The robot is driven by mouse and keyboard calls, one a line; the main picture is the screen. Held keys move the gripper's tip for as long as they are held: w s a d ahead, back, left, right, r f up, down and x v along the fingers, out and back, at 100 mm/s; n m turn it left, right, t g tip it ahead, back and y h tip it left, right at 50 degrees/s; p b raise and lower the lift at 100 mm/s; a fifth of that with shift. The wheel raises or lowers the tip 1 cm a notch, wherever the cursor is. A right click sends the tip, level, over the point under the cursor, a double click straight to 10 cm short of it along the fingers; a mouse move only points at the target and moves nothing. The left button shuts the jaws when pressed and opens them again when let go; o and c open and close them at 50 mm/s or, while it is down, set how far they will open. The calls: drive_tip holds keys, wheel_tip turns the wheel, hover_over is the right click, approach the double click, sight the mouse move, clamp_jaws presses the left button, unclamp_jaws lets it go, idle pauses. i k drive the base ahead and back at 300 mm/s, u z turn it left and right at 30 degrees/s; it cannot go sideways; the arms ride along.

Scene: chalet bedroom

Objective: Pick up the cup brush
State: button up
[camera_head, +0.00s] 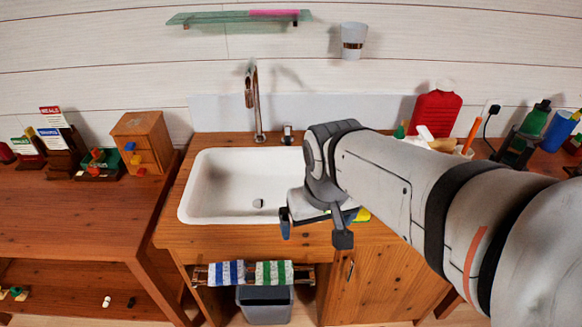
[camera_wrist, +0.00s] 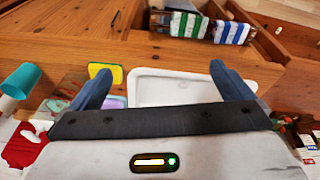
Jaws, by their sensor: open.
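I cannot make out the cup brush for certain in either view. A thin orange stick (camera_head: 472,135) stands among small items at the right back of the counter in the head view; whether it is the brush's handle I cannot tell. My gripper (camera_head: 314,230) is open and empty over the right front of the white sink (camera_head: 215,180). In the wrist view my gripper (camera_wrist: 160,78) has both fingers spread with nothing between them, and the sink (camera_wrist: 175,85) lies beneath. My arm hides part of the counter right of the sink.
A yellow-green sponge (camera_wrist: 105,71) and a teal cup (camera_wrist: 22,80) are on the counter beside the sink. A red container (camera_head: 436,113) and a green bottle (camera_head: 535,120) stand at the right back. A faucet (camera_head: 254,100) rises behind the sink. Striped towels (camera_head: 250,272) hang in front.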

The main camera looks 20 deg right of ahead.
sight(478, 121)
drive_tip(key=z, duration=1.6)
